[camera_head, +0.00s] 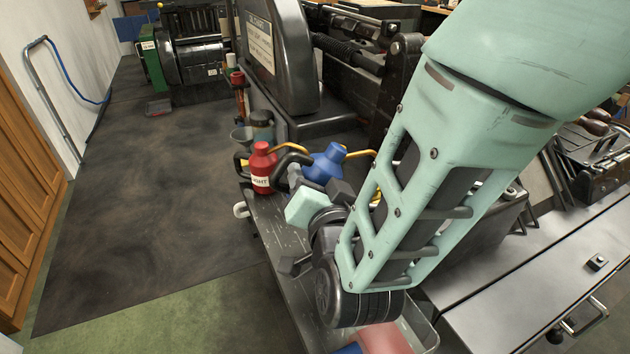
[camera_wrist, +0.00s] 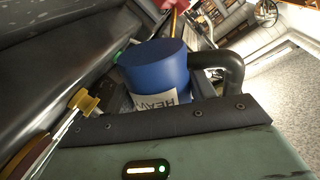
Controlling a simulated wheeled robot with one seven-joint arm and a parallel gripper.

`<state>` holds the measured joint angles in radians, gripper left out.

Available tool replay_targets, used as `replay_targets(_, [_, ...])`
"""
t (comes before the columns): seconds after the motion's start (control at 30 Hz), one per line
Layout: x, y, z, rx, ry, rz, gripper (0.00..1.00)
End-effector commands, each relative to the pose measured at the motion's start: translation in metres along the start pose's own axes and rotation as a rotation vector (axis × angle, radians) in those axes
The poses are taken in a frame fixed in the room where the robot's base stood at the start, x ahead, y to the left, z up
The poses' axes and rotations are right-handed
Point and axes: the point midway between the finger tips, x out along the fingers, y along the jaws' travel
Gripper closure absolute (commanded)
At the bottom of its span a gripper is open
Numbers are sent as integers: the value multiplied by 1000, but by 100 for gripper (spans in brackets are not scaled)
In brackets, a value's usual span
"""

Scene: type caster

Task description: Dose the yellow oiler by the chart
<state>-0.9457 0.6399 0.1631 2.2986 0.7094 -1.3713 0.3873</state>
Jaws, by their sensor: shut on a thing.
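The blue oiler (camera_head: 325,163) has a black handle and a yellow spout and tilts above the bench. My gripper (camera_head: 322,192) is shut on it, apparently by the handle, though the jaws partly hide the grip. In the wrist view the blue oiler (camera_wrist: 155,68) shows a white label reading "HEAV", the rest cut off. The red oiler (camera_head: 262,172), labelled as "LIGHT", stands upright just left of my gripper. I cannot clearly make out a yellow oiler; a yellow piece (camera_head: 376,197) shows behind my arm. A sign (camera_head: 259,42) on the grey machine is too small to read.
A narrow grey bench top (camera_head: 280,238) lies under the oilers, with a funnel (camera_head: 243,138) and a dark container behind. Machinery crowds the right; the dark floor (camera_head: 150,200) at left is mostly clear.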

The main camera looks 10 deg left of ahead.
Motion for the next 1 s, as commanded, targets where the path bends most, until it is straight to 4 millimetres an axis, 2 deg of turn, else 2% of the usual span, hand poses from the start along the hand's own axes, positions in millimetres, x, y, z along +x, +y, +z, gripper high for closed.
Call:
replay_targets(0.03, [-1, 9, 11, -12, -13, 9, 74])
replay_targets(1.0, [-1, 17, 22, -14, -16, 9, 74])
